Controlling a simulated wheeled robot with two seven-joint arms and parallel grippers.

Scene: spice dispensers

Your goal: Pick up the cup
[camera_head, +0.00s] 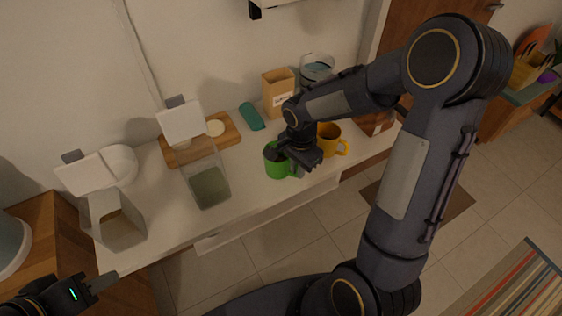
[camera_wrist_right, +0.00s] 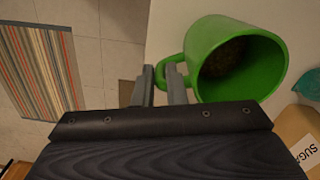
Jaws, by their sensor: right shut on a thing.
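A green cup (camera_head: 276,168) is near the front edge of the white counter (camera_head: 250,190). In the right wrist view the green cup (camera_wrist_right: 238,60) shows its open mouth, with something dark brown inside. My right gripper (camera_head: 300,168) is at the cup's right side. In the wrist view the fingers of my right gripper (camera_wrist_right: 162,82) are closed on the cup's handle. I cannot tell whether the cup's base touches the counter. A yellow cup (camera_head: 328,138) stands just right of it, partly behind my right arm. My left gripper (camera_head: 100,284) is at the lower left, away from the cups; its jaw opening is unclear.
Two clear dispensers with raised lids stand on the left, one nearer (camera_head: 116,222) and one holding green contents (camera_head: 207,184). Behind are a wooden board (camera_head: 226,134), a teal item (camera_head: 252,117) and a sugar carton (camera_head: 277,92). Open floor lies in front of the counter.

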